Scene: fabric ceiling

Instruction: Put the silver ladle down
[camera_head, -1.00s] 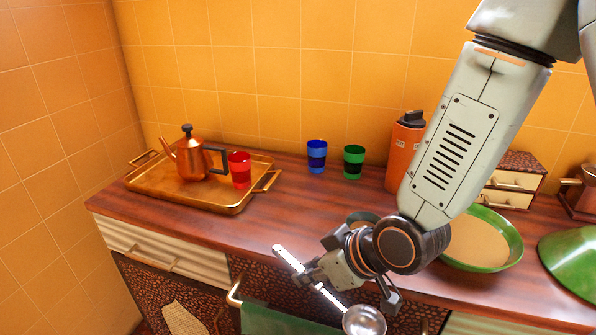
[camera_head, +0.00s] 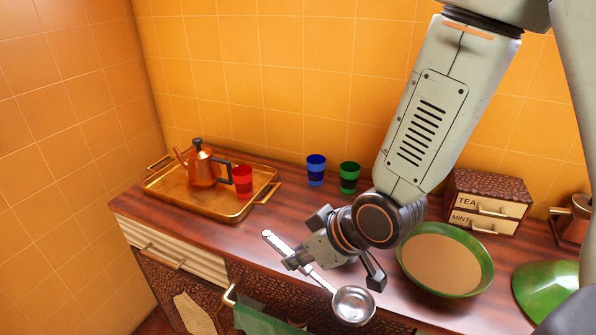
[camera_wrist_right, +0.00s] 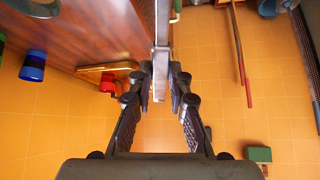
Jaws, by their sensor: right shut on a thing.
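The silver ladle (camera_head: 353,306) has a round bowl and a straight handle. My right gripper (camera_head: 304,262) is shut on its handle. The bowl points toward the lower right of the head view and the handle end toward the upper left. The ladle is held at the front edge of the wooden counter (camera_head: 255,235); its exact height is hard to tell. In the right wrist view the handle (camera_wrist_right: 161,40) runs between the fingers of my right gripper (camera_wrist_right: 161,78). My left gripper is not in view.
A golden tray (camera_head: 232,212) holds a copper kettle (camera_head: 202,170) and a red cup (camera_head: 243,182). Blue (camera_head: 316,170) and green (camera_head: 349,178) cups stand behind. A green-rimmed bowl (camera_head: 445,262) and a small drawer box (camera_head: 490,200) are right. Counter between tray and gripper is clear.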

